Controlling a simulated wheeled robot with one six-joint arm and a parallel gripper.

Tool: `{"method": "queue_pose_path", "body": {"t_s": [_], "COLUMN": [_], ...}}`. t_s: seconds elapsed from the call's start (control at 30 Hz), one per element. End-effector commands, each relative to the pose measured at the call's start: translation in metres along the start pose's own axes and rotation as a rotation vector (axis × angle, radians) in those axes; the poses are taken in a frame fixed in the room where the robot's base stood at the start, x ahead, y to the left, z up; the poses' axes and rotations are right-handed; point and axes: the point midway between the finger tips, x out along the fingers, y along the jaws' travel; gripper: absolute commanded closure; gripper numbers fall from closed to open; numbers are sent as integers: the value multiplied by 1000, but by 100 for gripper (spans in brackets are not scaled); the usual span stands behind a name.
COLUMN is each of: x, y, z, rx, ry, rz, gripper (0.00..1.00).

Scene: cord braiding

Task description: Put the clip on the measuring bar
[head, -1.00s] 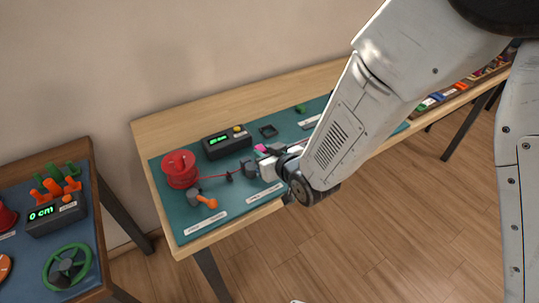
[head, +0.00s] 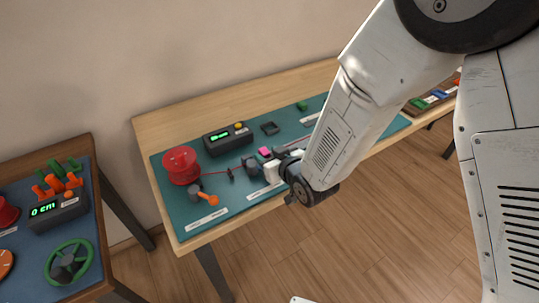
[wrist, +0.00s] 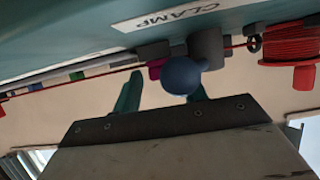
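A small magenta block (head: 264,152), which may be the clip, sits beside the red cord at a dark grey block (head: 251,166). The magenta block also shows in the wrist view (wrist: 154,70), partly behind a blue-grey ball knob (wrist: 181,76). My gripper (wrist: 161,88) has its two teal fingers apart, one on each side of the knob in the picture. I cannot tell whether they touch it. In the head view my wrist hides the fingertips. I cannot make out the measuring bar for certain.
A red spool (head: 182,166) feeds the cord along the teal mat (head: 235,200). A black display box (head: 228,139) stands behind, and an orange-handled crank (head: 203,196) in front. A second table with a green wheel (head: 68,264) is at left. A label reading CLAMP (wrist: 168,16) is close above my fingers.

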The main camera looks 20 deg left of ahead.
Motion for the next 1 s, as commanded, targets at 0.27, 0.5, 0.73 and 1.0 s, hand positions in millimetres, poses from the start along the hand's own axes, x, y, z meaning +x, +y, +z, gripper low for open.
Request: {"method": "queue_pose_path", "body": {"t_s": [0.27,0.5,0.73,1.0], "x": [-25,-65,-79,-81], "y": [-1,2,2,9], "z": [-1,1,2,-3], "rx": [-1,-1,0,3], "ry": [-1,0,0,-12], "rz": [-1,0,0,13], "gripper": [56,56,56,56]}}
